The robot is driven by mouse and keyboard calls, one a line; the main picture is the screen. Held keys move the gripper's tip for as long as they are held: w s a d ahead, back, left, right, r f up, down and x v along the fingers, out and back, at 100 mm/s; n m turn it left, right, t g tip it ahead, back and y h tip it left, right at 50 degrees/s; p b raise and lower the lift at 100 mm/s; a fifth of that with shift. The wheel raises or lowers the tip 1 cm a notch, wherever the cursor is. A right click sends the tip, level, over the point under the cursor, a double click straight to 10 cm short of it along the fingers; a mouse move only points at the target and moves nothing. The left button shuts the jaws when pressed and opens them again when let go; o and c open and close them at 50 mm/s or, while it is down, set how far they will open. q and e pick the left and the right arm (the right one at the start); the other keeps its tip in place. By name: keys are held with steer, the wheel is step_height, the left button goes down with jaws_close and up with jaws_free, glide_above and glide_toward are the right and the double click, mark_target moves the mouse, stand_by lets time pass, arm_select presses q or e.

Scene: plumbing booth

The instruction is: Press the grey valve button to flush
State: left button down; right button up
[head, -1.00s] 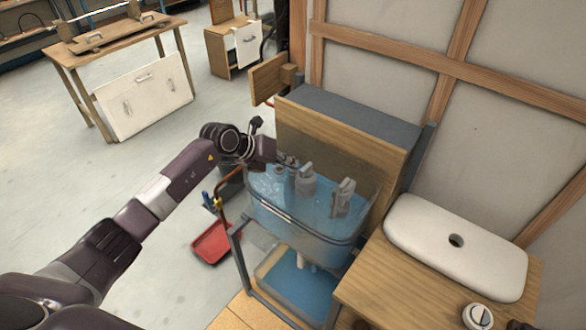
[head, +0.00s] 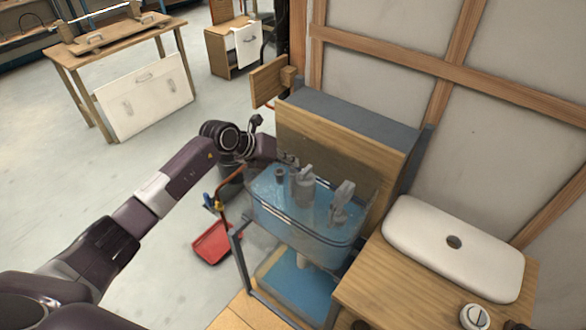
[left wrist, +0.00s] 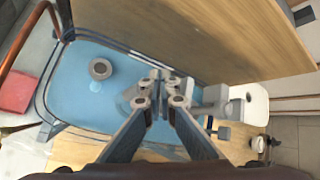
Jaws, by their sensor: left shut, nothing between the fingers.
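A clear tank of blue water (head: 300,222) stands in a metal frame. Inside it, in the head view, are a tall grey valve (head: 303,186), a second grey fitting (head: 342,204) to its right, and a small grey round cap (head: 280,175) to its left. In the left wrist view a round grey cap (left wrist: 101,69) shows left of the fingers. I cannot tell which grey part is the valve button. My left gripper (head: 290,159) is shut and empty above the tank's back left, near the wooden panel. Its fingers (left wrist: 158,88) partly hide grey fittings in the wrist view. My right gripper is not in view.
A wooden panel with a grey top (head: 350,125) rises behind the tank. A copper pipe and a red tray (head: 212,243) are at the left. A white lid (head: 452,247) lies on the wooden counter at the right, with a round white-grey piece (head: 475,316) near it.

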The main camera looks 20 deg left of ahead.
mark_target(291, 171)
arm_select(q)
step_height(291, 171, up, 5)
steer(key=p, duration=0.4)
stand_by(0.3)
stand_by(0.5)
